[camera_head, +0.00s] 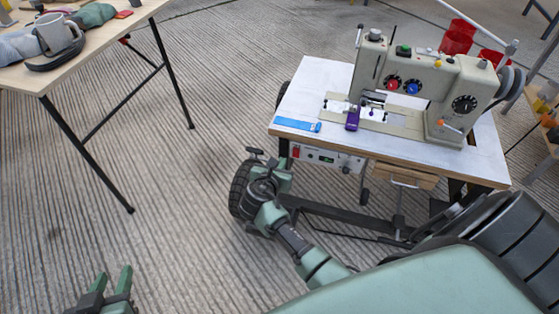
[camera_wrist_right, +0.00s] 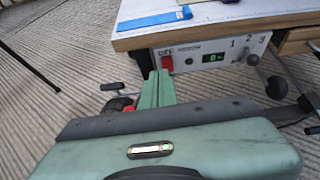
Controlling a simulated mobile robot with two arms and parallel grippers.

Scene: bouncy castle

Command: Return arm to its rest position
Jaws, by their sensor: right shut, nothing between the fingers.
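My right arm reaches from the lower right of the head view to the front left corner of the sewing table (camera_head: 440,159). Its right gripper (camera_head: 284,165) is low beside that corner, and its fingers are small there. In the right wrist view the two green fingers of the right gripper (camera_wrist_right: 159,74) lie together, shut and empty. Their tips appear just below the red switch (camera_wrist_right: 167,63) of the control panel (camera_wrist_right: 195,55); I cannot tell whether they touch. My left gripper (camera_head: 112,272) is at the bottom left of the head view, fingers apart and empty, over the floor.
A sewing machine (camera_head: 425,82) and a blue flat object (camera_head: 297,124) are on the sewing table. A wooden table (camera_head: 105,45) with a mug (camera_head: 57,34) stands at upper left. Bare ribbed floor (camera_head: 215,90) lies between the tables. Red containers (camera_head: 458,38) stand behind the machine.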

